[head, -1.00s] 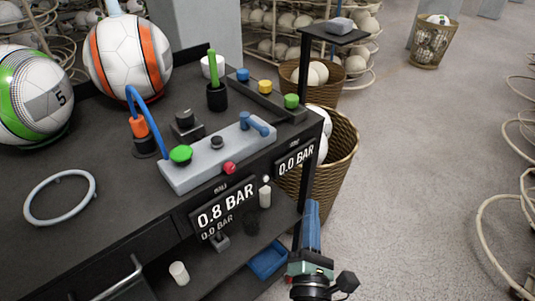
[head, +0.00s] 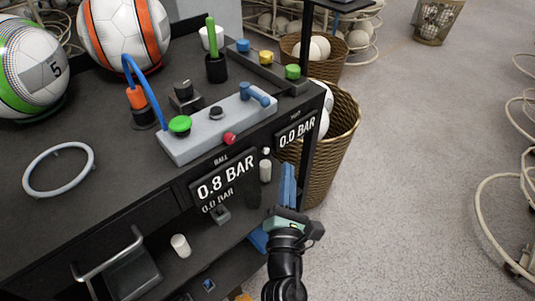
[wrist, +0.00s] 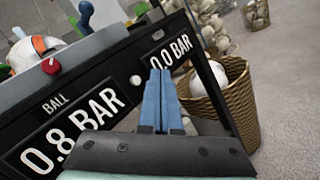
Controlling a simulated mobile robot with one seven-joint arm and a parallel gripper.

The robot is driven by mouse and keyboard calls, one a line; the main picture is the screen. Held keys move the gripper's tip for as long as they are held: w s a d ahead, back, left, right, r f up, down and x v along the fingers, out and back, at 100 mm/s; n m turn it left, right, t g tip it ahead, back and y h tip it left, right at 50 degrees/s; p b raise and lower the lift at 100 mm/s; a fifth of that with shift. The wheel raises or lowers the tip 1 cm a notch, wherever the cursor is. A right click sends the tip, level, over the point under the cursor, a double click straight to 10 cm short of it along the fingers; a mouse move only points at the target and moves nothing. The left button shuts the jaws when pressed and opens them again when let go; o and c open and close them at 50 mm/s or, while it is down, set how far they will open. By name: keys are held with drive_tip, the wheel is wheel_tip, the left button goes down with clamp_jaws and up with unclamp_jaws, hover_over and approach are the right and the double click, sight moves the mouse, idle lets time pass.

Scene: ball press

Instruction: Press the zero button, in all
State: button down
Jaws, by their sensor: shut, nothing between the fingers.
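The front panel of the black bench carries a display reading 0.8 BAR (head: 226,174), labelled BALL, and a second reading 0.0 BAR (head: 296,131). Between them is a small round white button (head: 266,151); no zero label on it is readable. It also shows in the wrist view (wrist: 136,81), just left of my fingertips. My gripper (head: 287,168), with blue fingers, is shut and empty. In the wrist view its fingertips (wrist: 160,73) appear in front of the panel, apart from the white button. The exact gap cannot be told.
On the bench top (head: 110,185) are a grey control box (head: 205,142) with a green button (head: 179,124) and a red knob (head: 229,138). Yellow, blue and green buttons sit behind. A wicker basket (head: 345,150) of balls stands right of the bench. Open floor lies farther right.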

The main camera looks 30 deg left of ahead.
drive_tip(key=shift+w+a+b, duration=0.25)
drive_tip(key=shift+w+a, duration=0.05)
drive_tip(key=shift+a, duration=0.5)
drive_tip(key=shift+w+a+b, duration=0.25)
drive_tip(key=shift+a, duration=0.55)
drive_tip(key=shift+a, duration=0.1)
idle(0.8)
drive_tip(key=shift+w+a, duration=0.15)
drive_tip(key=shift+a, duration=0.15)
drive_tip(key=shift+w+a+b, duration=0.15)
drive_tip(key=shift+a+b, duration=0.25)
drive_tip(key=shift+a, duration=0.05)
idle(0.8)
drive_tip(key=shift+d, duration=0.15)
drive_tip(key=shift+s+d+p, duration=0.35)
drive_tip(key=shift+d, duration=0.35)
drive_tip(key=shift+d, duration=0.1)
drive_tip(key=d, duration=0.1)
drive_tip(key=s+d+p, duration=0.1)
drive_tip(key=d, duration=0.1)
drive_tip(key=d+p, duration=0.1)
drive_tip(key=shift+s+d, duration=0.25)
drive_tip(key=shift+s, duration=0.1)
